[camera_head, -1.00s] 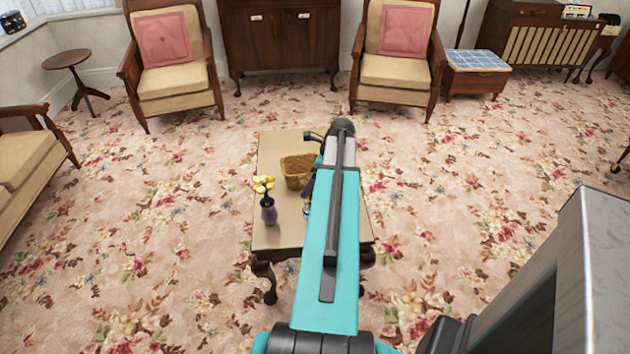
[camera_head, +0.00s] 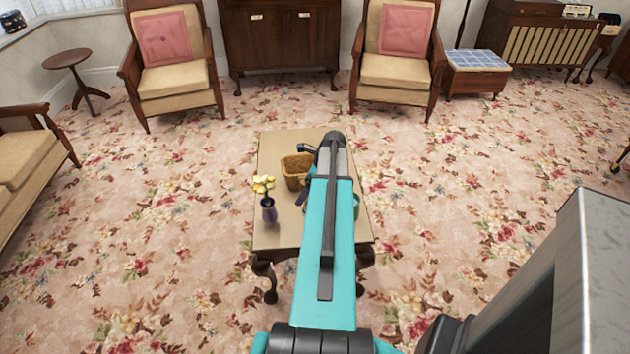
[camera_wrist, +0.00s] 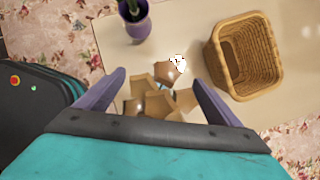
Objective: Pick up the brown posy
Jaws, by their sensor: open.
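A brown, faceted cluster (camera_wrist: 165,75), which I take for the brown posy, lies on the table in the wrist view. It shows between and below the fingertips of my gripper (camera_wrist: 158,77). The two purple fingers are spread apart, one on each side of it, with nothing clamped between them. I cannot tell how high the fingers are above it. A small whitish piece (camera_wrist: 178,62) shows at its upper right. In the head view my arm hides the cluster and most of the gripper.
A wicker basket (camera_head: 296,170) stands on the low table (camera_head: 280,236); it is close to the right finger in the wrist view (camera_wrist: 246,57). A purple vase (camera_head: 268,212) with yellow flowers stands at the table's left. Armchairs (camera_head: 172,55) stand farther back. Open carpet surrounds the table.

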